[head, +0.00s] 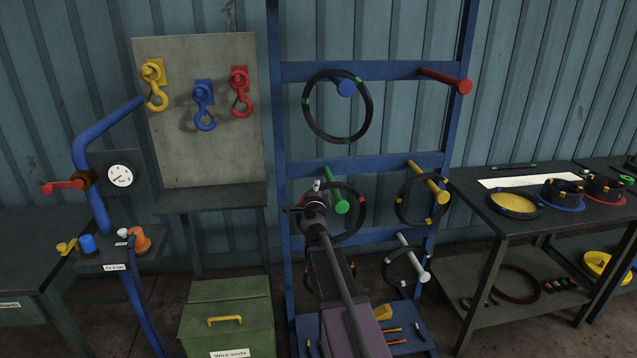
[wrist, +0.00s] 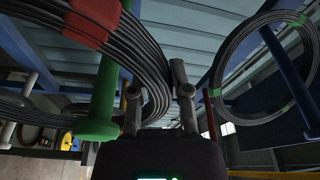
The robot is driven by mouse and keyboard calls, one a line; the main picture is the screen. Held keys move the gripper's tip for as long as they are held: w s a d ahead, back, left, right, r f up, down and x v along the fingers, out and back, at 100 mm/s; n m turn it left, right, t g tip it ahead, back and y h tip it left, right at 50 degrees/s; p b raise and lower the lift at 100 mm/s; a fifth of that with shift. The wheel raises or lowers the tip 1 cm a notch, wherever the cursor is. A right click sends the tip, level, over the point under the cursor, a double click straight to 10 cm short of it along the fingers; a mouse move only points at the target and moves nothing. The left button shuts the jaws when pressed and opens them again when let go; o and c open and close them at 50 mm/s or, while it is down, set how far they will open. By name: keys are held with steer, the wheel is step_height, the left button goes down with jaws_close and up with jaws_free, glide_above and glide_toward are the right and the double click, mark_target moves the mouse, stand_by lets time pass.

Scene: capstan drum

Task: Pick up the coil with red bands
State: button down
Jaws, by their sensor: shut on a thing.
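The coil with red bands (head: 347,238) is a black ring at the green peg (head: 341,206), in the middle row of the blue rack. My gripper (head: 316,188) is at its left side and hides part of it. In the wrist view, the coil's dark strands (wrist: 148,62) pass between my two fingers (wrist: 158,104), which are shut on them. A red band (wrist: 92,22) shows at upper left. I cannot tell whether the coil's weight rests on the peg.
A green-banded coil (head: 308,116) hangs on the blue peg above; it is near my fingers' right in the wrist view (wrist: 222,78). A yellow-banded coil (head: 398,205) and a white-banded coil (head: 388,270) hang to the right. The red peg (head: 447,80) is empty.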

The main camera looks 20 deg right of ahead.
steer(key=shift+r+v, duration=0.2)
steer(key=shift+v, duration=1.05)
steer(key=shift+s+d, duration=0.1)
stand_by(0.6)
steer(key=shift+d, duration=0.1)
stand_by(0.5)
